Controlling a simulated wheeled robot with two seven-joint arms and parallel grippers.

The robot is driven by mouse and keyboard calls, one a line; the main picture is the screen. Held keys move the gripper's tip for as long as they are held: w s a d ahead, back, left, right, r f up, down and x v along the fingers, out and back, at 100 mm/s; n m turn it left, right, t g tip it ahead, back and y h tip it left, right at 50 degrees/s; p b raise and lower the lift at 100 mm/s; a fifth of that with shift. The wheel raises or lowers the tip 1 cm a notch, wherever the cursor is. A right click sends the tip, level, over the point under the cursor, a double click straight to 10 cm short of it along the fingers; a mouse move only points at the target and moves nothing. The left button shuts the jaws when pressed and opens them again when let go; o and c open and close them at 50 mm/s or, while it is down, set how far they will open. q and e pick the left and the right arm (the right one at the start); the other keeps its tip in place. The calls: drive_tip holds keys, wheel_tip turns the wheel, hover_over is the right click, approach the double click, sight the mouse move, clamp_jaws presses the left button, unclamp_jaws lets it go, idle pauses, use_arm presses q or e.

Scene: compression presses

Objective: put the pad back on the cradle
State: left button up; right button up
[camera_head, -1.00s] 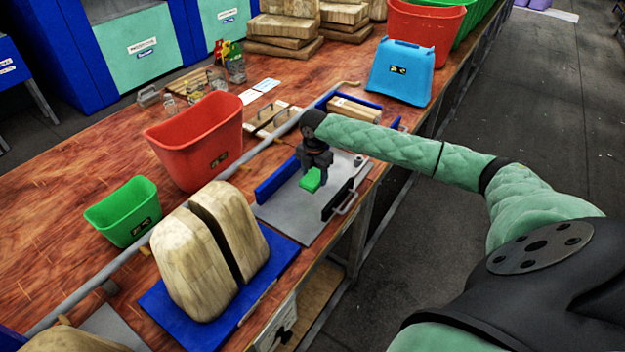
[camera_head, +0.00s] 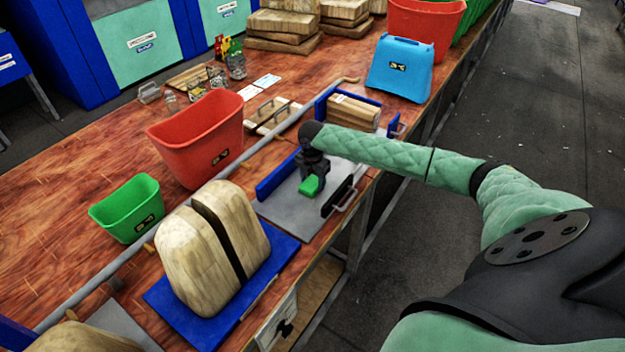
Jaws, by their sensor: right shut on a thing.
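My right gripper (camera_head: 312,172) is shut on a small bright green block (camera_head: 309,186), which I take to be the pad. It points down over a grey plate (camera_head: 290,213) between a blue rail (camera_head: 275,178) and a black rail with a metal handle (camera_head: 337,196). The plate with its rails may be the cradle; I cannot be sure. The gripper hides part of the plate, and I cannot tell whether the block touches it. My left gripper is not in view.
A wooden block pair with a dark slot (camera_head: 214,250) stands on a blue base (camera_head: 240,290) in front. A red bin (camera_head: 190,150) and a green bin (camera_head: 127,212) stand left. A blue bin (camera_head: 399,70) stands behind. A grey bar runs along the table.

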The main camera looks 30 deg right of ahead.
sight(312, 182)
drive_tip(key=o, duration=1.1)
drive_tip(key=shift+f, duration=0.1)
drive_tip(key=shift+r, duration=0.35)
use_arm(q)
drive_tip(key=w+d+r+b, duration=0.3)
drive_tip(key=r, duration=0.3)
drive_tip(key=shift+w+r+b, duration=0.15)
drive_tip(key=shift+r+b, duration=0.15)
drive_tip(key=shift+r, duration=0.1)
use_arm(e)
drive_tip(key=shift+r, duration=5.8)
